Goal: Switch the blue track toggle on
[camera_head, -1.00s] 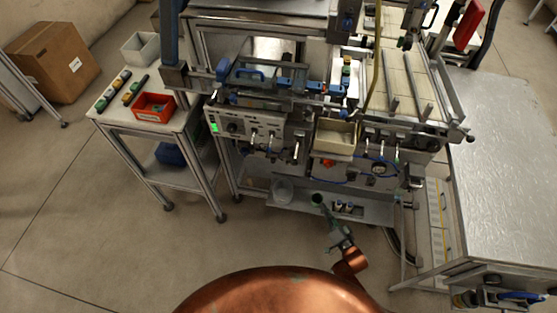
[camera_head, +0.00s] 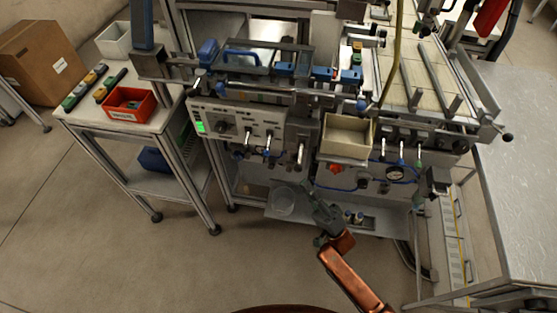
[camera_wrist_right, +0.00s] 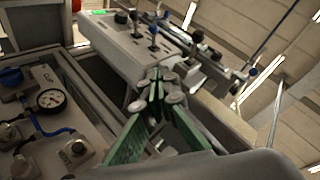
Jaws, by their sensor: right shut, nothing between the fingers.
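A pale control panel (camera_head: 222,127) with a green display is on the machine front. Two small metal toggles hang from it; the right toggle (camera_head: 268,142) seems to have a blue tip. In the right wrist view a blue-tipped toggle (camera_wrist_right: 153,32) stands on the panel beside a dark-tipped toggle (camera_wrist_right: 136,18). Their on or off state is too small to tell. My right gripper (camera_head: 304,187) is below and right of the panel, apart from the toggles. In its wrist view the green-padded fingers (camera_wrist_right: 159,82) are shut and empty. My left gripper is out of view.
A beige bin (camera_head: 346,148) juts from the machine front right of the panel. More levers and a gauge (camera_head: 395,173) are farther right. Open floor lies in front.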

